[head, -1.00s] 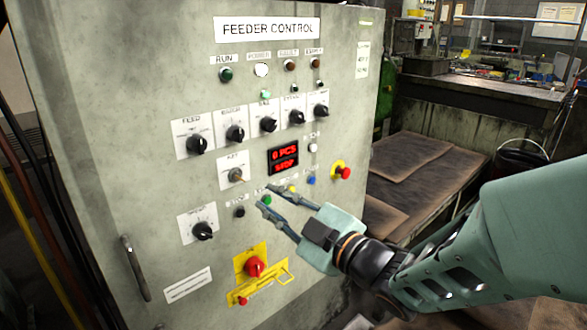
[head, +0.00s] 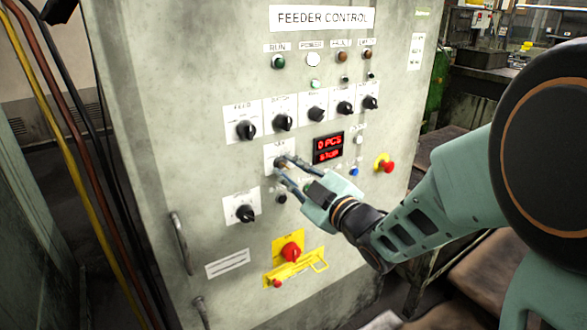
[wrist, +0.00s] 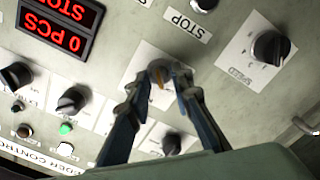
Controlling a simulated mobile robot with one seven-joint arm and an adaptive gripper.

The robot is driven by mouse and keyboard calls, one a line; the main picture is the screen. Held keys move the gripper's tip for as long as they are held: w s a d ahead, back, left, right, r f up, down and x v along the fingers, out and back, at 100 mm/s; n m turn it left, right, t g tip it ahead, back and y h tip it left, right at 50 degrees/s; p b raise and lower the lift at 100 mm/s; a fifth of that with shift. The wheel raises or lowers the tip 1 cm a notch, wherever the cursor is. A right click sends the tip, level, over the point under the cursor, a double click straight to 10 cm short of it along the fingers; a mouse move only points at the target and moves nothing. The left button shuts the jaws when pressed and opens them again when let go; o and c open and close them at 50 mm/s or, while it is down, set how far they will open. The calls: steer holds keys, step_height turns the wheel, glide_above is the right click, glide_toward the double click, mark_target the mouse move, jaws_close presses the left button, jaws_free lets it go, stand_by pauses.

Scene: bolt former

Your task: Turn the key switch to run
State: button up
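The key switch (head: 281,163) sits on a white plate below the row of black knobs, left of the red display (head: 328,148), which reads 0 PCS and STOP. My gripper (head: 283,167) is at the switch, its fingertips on either side of it. In the wrist view the brass-coloured key (wrist: 159,79) shows between the fingertips (wrist: 168,76), which stand a little apart. I cannot make out firm contact with the key. The fingers partly hide the switch and its labels, so its position cannot be read.
The panel's green RUN lamp (head: 278,62) looks dark; the white POWER lamp (head: 313,60) is bright. A black knob (head: 245,213) is below left of the key switch, a red emergency button (head: 386,165) to the right, and a red rotary switch (head: 291,252) on yellow below.

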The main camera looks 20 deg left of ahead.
steer(key=shift+c, duration=0.5)
jaws_close()
steer(key=shift+m, duration=0.3)
steer(key=m, duration=0.3)
steer(key=shift+b, duration=0.4)
steer(key=m+p, duration=0.4)
steer(key=m, duration=1)
steer(key=shift+p, duration=0.4)
steer(key=shift+m, duration=0.3)
